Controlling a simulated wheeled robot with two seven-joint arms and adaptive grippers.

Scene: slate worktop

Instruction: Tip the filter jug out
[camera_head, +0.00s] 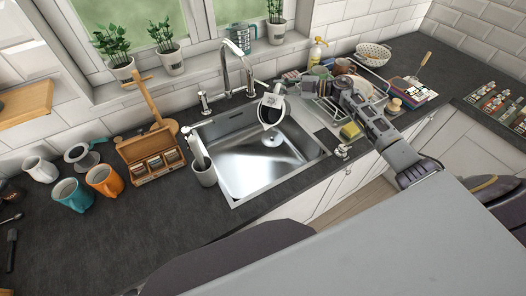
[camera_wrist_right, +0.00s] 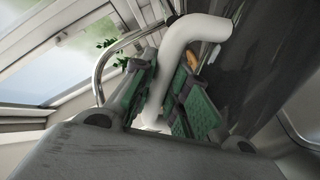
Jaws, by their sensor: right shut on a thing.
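The filter jug (camera_head: 271,111), white with a dark inside or face, is held in the air over the sink (camera_head: 240,158). It looks tilted. My right gripper (camera_head: 286,87) reaches in from the right and is shut on the jug's handle. In the right wrist view the white curved handle (camera_wrist_right: 184,45) passes between the green finger pads of the right gripper (camera_wrist_right: 168,100). Whether anything is pouring out cannot be told. The sink basin is steel and looks empty. My left gripper is not in view.
The tap (camera_head: 236,65) stands just behind the jug. A loaded dish rack (camera_head: 335,112) and a yellow sponge (camera_head: 350,130) are right of the sink. A wooden box (camera_head: 152,160), mugs (camera_head: 104,180) and a grey utensil pot (camera_head: 204,174) are left.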

